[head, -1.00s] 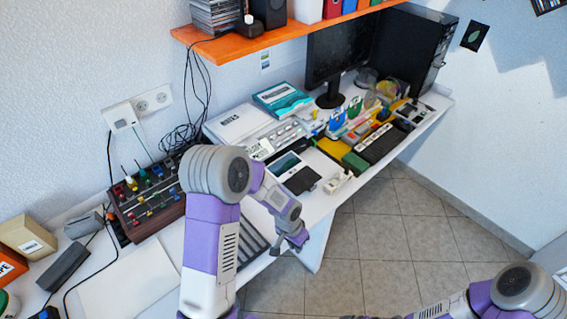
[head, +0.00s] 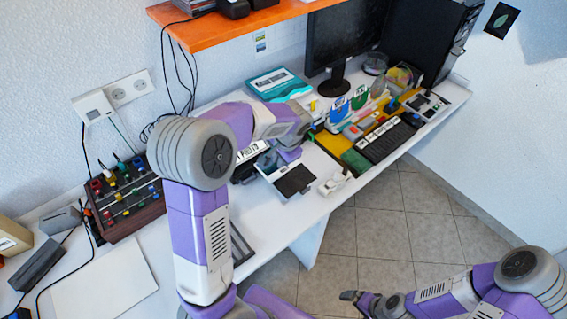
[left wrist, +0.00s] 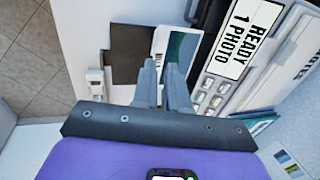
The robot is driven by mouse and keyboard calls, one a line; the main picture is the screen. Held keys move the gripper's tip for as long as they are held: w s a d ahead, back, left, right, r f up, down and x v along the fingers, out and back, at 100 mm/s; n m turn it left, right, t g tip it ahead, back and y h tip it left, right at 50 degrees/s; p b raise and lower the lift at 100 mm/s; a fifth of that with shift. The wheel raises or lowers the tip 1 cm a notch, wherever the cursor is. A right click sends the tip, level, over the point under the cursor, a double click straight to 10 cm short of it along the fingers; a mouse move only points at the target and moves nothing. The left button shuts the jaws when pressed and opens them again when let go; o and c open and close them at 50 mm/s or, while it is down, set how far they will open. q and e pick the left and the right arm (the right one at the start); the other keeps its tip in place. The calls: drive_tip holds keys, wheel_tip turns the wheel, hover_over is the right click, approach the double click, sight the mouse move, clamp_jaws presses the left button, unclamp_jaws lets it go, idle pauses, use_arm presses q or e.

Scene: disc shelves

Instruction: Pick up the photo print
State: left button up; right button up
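The photo print, a glossy piece with a teal and dark picture, shows in the left wrist view (left wrist: 182,48) beside a dark flat panel (left wrist: 130,52). In the head view my left arm and gripper (head: 292,150) mostly hide the print, and the dark panel (head: 295,180) shows just below the gripper. In the left wrist view the two fingers of my left gripper (left wrist: 160,66) point toward the print with a narrow gap between them and nothing held. My right gripper (head: 360,299) is low at the right, away from the desk; its fingers are too small to read.
A "READY 1 PHOTO" sign (left wrist: 243,38) stands beside the print. A white small item (head: 334,184) lies near the desk's front edge. A keyboard-like black block (head: 388,143), a green block (head: 355,161) and a monitor (head: 345,42) are to the right. An orange shelf (head: 250,25) hangs above.

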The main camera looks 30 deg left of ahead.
use_arm(q)
drive_tip(key=b, duration=0.3)
approach(280, 176)
drive_tip(key=a+f, duration=0.1)
drive_tip(key=x, duration=0.1)
drive_tip(key=b+x, duration=0.1)
drive_tip(key=shift+s+f, duration=0.2)
drive_tip(key=shift+f, duration=0.15)
drive_tip(key=x, duration=0.1)
drive_tip(key=b+x, duration=0.1)
drive_tip(key=x, duration=0.1)
drive_tip(key=b+x, duration=0.1)
drive_tip(key=x, duration=0.1)
drive_tip(key=shift+w+d, duration=0.2)
drive_tip(key=shift+w, duration=0.15)
drive_tip(key=shift+c, duration=0.4)
clamp_jaws()
drive_tip(key=shift+r, duration=0.15)
